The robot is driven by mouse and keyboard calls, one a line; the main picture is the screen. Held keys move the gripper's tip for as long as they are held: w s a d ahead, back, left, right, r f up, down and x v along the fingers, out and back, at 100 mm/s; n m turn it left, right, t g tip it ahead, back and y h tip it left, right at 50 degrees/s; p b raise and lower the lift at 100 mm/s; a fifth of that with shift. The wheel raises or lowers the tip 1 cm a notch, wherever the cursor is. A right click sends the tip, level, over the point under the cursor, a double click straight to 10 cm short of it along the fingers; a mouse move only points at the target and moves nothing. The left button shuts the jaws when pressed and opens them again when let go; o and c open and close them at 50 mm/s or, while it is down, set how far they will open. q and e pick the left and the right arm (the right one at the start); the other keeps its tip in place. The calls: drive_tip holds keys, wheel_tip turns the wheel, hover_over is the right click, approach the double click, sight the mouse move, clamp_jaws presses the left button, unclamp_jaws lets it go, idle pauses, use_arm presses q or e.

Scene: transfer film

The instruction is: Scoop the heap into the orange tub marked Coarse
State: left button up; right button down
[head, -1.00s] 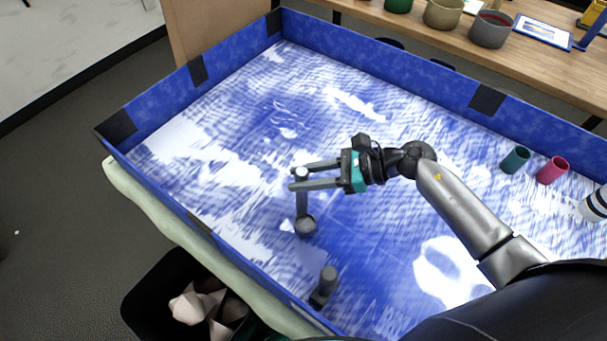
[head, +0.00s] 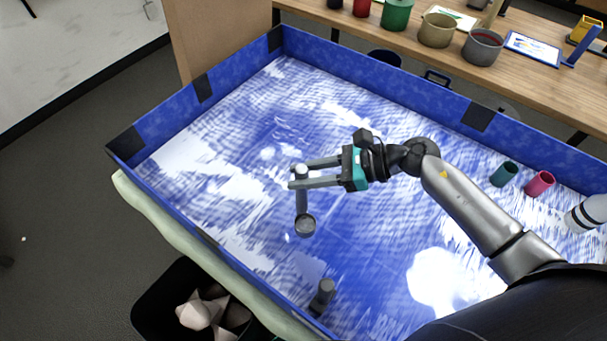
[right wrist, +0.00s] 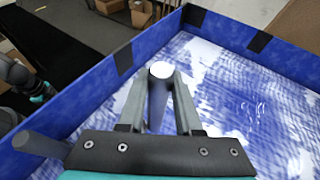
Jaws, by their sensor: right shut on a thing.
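My right gripper (head: 292,178) is shut on the upper end of a grey scoop (head: 302,195), which hangs down with its small round cup (head: 305,226) toward the viewer. The scoop is over the blue tray; I cannot tell whether its cup touches the floor. In the right wrist view, the pale end of the scoop handle (right wrist: 161,71) shows between the fingers. White material lies in patches (head: 190,170) on the tray floor; I cannot make out one distinct heap. No orange tub or Coarse label is visible.
The blue tray (head: 170,115) has raised walls. A short dark grey cylinder (head: 323,293) stands near its front wall. A teal cup (head: 504,174), a pink cup (head: 540,183) and a white striped thing (head: 585,213) are at right. Pots, including a green one (head: 397,14), stand on a wooden bench (head: 450,75).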

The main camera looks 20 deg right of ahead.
drive_tip(key=shift+r+p, duration=2.8)
drive_tip(key=shift+r, duration=1.35)
